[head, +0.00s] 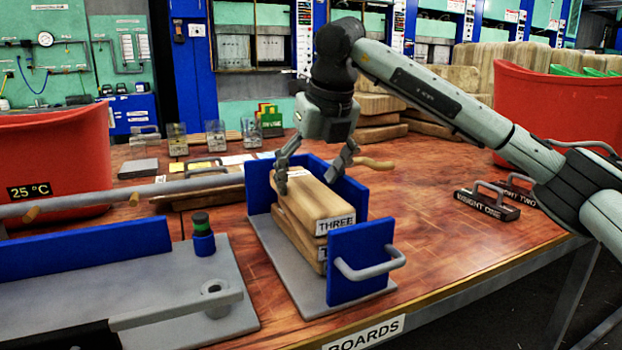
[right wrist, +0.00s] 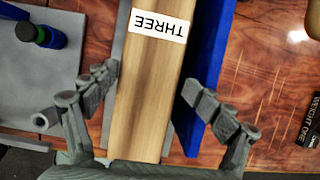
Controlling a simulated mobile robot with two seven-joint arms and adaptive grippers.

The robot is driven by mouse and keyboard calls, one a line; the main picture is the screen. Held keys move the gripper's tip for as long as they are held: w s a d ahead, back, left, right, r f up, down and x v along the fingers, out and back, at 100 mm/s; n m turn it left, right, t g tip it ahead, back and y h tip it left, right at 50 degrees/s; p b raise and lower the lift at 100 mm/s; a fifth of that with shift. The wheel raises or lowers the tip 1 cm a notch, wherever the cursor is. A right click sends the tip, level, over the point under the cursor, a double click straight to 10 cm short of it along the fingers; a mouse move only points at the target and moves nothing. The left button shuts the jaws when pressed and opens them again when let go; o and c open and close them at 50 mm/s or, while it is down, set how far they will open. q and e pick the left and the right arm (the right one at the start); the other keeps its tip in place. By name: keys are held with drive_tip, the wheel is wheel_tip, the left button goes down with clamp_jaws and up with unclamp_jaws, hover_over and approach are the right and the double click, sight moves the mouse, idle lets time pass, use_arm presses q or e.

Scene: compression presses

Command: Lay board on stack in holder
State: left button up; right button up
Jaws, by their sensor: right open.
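The wooden board labelled THREE (head: 320,205) lies flat on top of a stack of boards in the holder (head: 358,265), which has a grey base and blue walls. At least one more board (head: 297,240), its label partly hidden, lies under it. My right gripper (head: 309,182) is above the far part of the stack, fingers pointing down. In the right wrist view its open fingers (right wrist: 150,84) stand on either side of board THREE (right wrist: 152,75), with gaps between them and the board. My left gripper is not in view.
Weights (head: 487,204) lie on the right, before a red bin (head: 560,110). Another red bin (head: 55,160) is at left. Table between holder and weights is clear.

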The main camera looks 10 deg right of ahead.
drive_tip(key=shift+r, duration=0.1)
drive_tip(key=v, duration=1.2)
